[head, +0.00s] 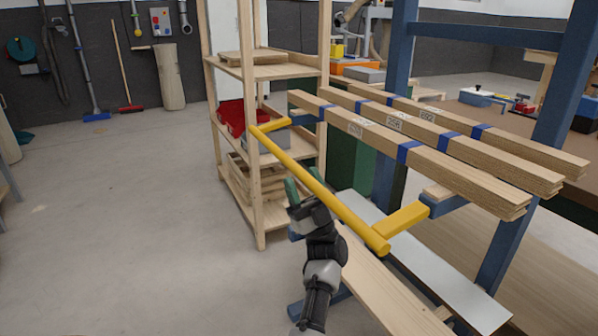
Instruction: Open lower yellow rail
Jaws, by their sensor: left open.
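The yellow rail (332,197) is a long round bar on the front of the blue rack, held out by a yellow arm at each end. It slants from the wooden shelf side down to the near right. My left gripper (298,187) has green fingertips and is open. It is beside the middle of the rail, overlapping its left side in the picture. I cannot tell whether it touches the rail. My right gripper is not in view.
The blue rack (497,262) holds several strapped stacks of boards (440,170) behind the rail. Planks (385,290) and a pale panel (455,285) lie lower down. A wooden shelf unit (252,170) stands at the rail's far end. The floor (120,240) to the left is clear.

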